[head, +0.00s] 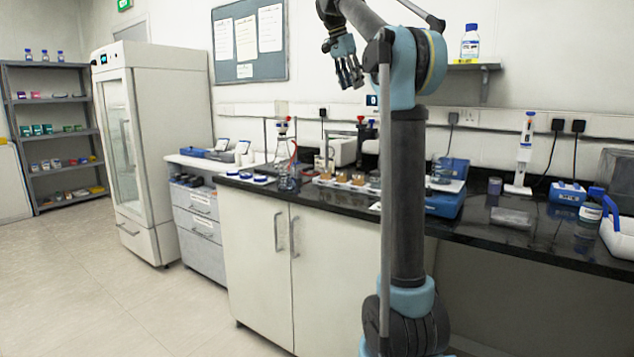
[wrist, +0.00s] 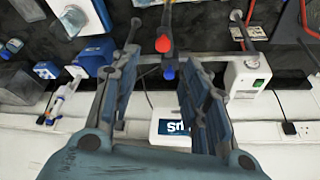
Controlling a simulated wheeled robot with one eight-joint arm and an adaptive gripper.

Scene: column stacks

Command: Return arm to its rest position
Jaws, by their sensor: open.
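My gripper (head: 350,83) is raised well above the black bench in the head view, to the left of my upright arm column. Its fingers point downward and hold nothing. In the wrist view my gripper (wrist: 165,85) shows as two dark fingers spread apart with a clear gap between them. My arm is folded up at the top of the head view, against the white wall.
The black bench (head: 470,225) carries glassware, a blue-based device (head: 445,203), a pipette on a stand (head: 524,150) and a white tray at the right. A bottle (head: 470,42) stands on a wall shelf. A fridge (head: 150,140) stands left. The floor (head: 100,270) at left is clear.

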